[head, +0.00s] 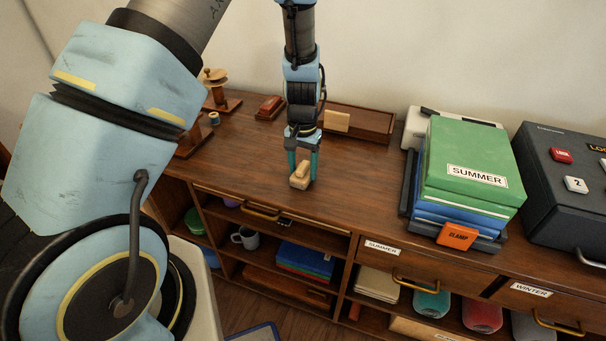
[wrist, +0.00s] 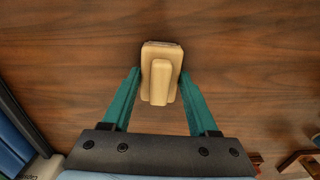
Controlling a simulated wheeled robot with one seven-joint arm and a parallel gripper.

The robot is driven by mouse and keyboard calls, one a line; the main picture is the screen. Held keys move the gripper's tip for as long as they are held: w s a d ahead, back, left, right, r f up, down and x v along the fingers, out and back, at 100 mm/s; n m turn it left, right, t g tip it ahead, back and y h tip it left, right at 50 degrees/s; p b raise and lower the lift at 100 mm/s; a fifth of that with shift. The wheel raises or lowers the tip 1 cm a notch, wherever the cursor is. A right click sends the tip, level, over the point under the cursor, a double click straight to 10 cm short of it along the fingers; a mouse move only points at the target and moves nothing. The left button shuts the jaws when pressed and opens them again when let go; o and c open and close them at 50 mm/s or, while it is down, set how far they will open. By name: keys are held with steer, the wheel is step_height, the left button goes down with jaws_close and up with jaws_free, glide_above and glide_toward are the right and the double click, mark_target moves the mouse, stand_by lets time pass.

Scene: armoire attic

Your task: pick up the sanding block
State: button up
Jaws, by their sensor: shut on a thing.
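The sanding block (head: 300,175) is a small tan block with a raised grip along its top. It sits between the two teal fingers of my gripper (head: 302,168), over the wooden top of the low cabinet. In the wrist view the sanding block (wrist: 161,60) lies between the fingertips of my gripper (wrist: 160,75), with its far end reaching past them. My gripper is shut on it. I cannot tell whether the block touches the wood or hangs just above it.
A stack of folders (head: 470,160) marked SUMMER and a dark case (head: 570,190) stand to the right. A long wooden box (head: 365,123) and a reddish-brown block (head: 269,106) are behind. The cabinet top (head: 240,160) is clear around my gripper, with its front edge close by.

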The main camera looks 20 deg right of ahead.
mark_target(303, 166)
steer(key=c, duration=0.7)
steer(key=shift+o, duration=0.2)
step_height(303, 166, up, 10)
steer(key=shift+b, duration=0.95)
